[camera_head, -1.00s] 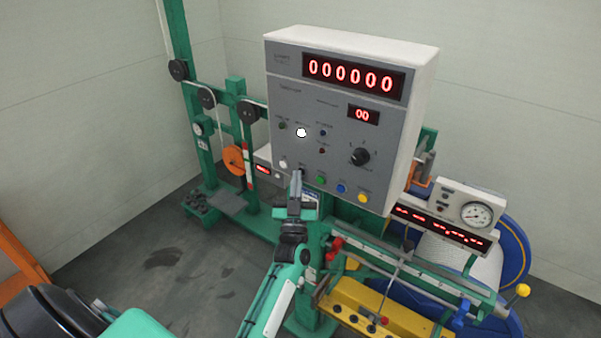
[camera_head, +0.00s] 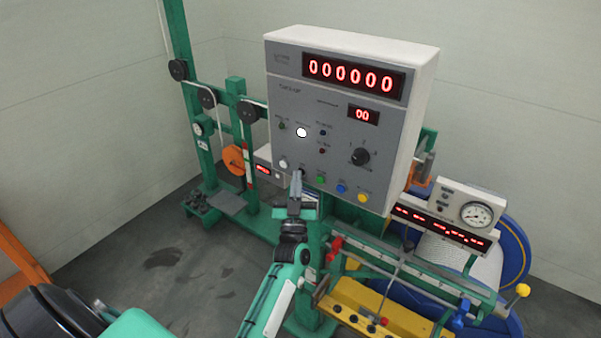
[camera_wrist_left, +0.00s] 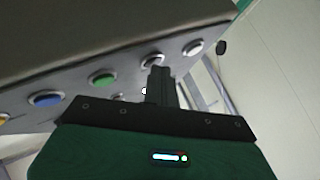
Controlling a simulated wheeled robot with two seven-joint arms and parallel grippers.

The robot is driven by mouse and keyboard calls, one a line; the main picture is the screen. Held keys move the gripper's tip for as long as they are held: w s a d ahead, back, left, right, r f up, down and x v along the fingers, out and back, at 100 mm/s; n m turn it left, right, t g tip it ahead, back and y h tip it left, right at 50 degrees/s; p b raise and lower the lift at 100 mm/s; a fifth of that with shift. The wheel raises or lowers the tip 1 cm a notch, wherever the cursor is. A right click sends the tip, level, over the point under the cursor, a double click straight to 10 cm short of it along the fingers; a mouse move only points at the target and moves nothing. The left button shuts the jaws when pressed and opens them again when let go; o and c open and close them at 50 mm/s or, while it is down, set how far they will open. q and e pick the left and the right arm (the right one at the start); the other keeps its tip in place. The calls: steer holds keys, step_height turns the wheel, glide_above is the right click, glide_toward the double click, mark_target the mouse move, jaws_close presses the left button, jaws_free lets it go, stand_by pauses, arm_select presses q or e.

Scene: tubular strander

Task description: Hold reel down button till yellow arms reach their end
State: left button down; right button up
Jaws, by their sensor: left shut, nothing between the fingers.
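The grey control box (camera_head: 335,130) has a row of buttons along its lower front: white (camera_head: 283,162), dark (camera_head: 302,173), green (camera_head: 320,180), blue (camera_head: 341,188) and yellow (camera_head: 362,197). My left gripper (camera_head: 297,175) is shut and empty, its tips at the dark button. In the left wrist view the fingertips (camera_wrist_left: 160,70) overlap the lower edge of the dark button (camera_wrist_left: 151,61), between the green and white ones; I cannot tell whether they press it. The button labels are too small to read. A yellow machine part (camera_head: 345,292) shows below the box. My right gripper is not in view.
A white lamp (camera_head: 301,132) glows on the box; its large display (camera_head: 352,75) reads zeros. A gauge box (camera_head: 466,205) and a blue reel (camera_head: 517,255) stand at right. A green frame with pulleys (camera_head: 207,97) stands at left.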

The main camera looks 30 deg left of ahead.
arm_select(q)
steer(key=shift+s, duration=0.1)
stand_by(0.7)
steer(key=shift+s+p, duration=0.35)
steer(key=shift+s, duration=0.35)
steer(key=shift+s, duration=0.1)
steer(key=s, duration=0.1)
steer(key=s+p, duration=0.1)
steer(key=s, duration=0.2)
steer(key=shift+s+a+p, duration=0.25)
steer(key=shift+s+p, duration=0.15)
